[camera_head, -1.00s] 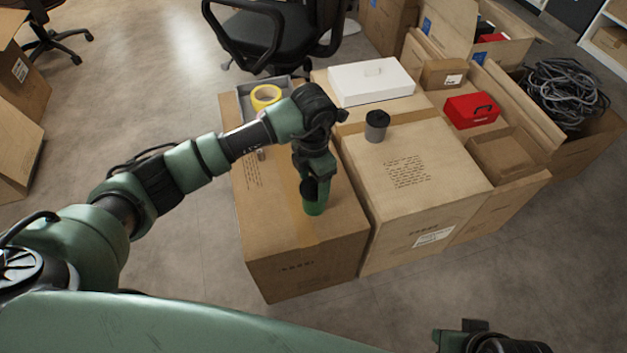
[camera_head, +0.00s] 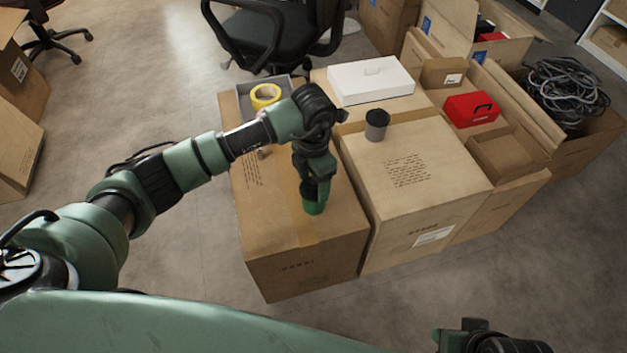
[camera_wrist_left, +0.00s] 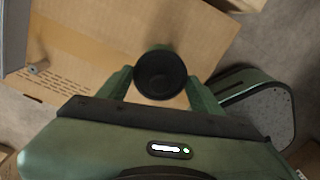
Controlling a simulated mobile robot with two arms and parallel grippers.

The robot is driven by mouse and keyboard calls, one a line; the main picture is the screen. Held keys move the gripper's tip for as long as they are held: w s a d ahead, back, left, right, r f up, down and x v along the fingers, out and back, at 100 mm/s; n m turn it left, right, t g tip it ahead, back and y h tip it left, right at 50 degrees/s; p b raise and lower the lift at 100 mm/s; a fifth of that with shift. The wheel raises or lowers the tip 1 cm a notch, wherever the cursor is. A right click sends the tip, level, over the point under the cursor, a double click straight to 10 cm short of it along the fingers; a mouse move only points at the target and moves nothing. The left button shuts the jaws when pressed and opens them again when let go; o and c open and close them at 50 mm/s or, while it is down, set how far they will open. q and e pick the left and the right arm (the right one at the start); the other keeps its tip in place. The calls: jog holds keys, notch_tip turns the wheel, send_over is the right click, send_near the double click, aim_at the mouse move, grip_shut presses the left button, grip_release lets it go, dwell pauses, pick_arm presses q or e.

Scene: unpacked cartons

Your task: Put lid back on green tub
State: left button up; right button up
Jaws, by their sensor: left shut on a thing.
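The green tub (camera_head: 313,208) stands on the near-left carton, right below my left gripper (camera_head: 315,189). In the left wrist view, a round black lid (camera_wrist_left: 160,74) sits between the two green fingers, which are shut on it. The lid is at the tub's top in the head view, but the fingers partly cover it. I cannot tell whether it is seated or just above the rim.
The tub's carton (camera_head: 345,232) has a grey tray (camera_head: 283,84) with yellow tape (camera_head: 265,96) at its back. A dark grey tub (camera_head: 376,125) and a white box (camera_head: 371,81) stand on the cartons to the right. A red box (camera_head: 471,110) lies beyond them.

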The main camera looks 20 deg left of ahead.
dwell(0.3)
pick_arm(q)
jog(key=o, duration=1.6)
jog(key=shift+r, duration=0.15)
